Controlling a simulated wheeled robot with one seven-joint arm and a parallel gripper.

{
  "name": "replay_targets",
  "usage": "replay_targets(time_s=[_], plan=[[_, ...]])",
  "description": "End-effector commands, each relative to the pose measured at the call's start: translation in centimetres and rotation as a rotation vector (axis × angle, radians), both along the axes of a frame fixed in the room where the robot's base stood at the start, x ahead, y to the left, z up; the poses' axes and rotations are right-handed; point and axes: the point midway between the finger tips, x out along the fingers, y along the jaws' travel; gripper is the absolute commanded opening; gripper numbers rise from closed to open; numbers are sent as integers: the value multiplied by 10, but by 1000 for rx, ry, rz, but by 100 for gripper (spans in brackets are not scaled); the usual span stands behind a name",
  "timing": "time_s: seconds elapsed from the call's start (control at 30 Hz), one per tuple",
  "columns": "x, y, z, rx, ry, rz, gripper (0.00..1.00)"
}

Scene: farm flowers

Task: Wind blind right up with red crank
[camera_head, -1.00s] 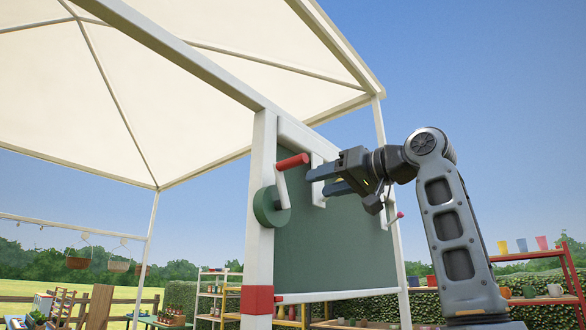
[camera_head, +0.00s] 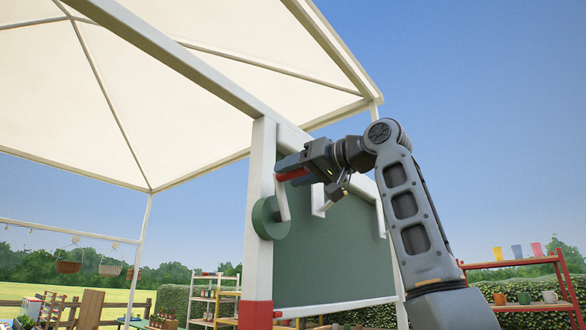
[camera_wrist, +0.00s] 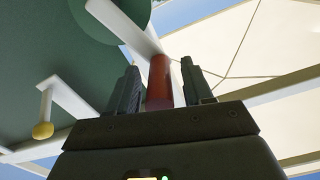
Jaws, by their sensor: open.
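The red crank handle (camera_head: 292,175) sits on a white crank arm (camera_head: 282,201) at the green winding disc (camera_head: 268,220) on the white post. The green blind (camera_head: 330,250) hangs down below the frame. My gripper (camera_head: 290,168) is at the red handle, with its fingers on either side of it in the head view. In the wrist view the red handle (camera_wrist: 159,82) stands between the two open fingers of my gripper (camera_wrist: 160,85), with gaps on both sides. The fingers partly hide the handle in the head view.
A white bracket with a yellow knob (camera_wrist: 42,130) sticks out beside the blind in the wrist view. The white post (camera_head: 260,260) with a red band stands close by. Shelves with pots (camera_head: 520,290) are at the back right.

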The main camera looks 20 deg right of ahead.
Motion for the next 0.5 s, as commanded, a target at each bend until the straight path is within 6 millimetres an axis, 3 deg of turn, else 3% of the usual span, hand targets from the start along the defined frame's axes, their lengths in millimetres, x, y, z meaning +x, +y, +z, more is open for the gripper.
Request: replay_targets(time_s=[0.33, 0.5], plan=[[4, 2, -1, 0, 0, -1, 50], [4, 2, -1, 0, 0, -1, 33]])
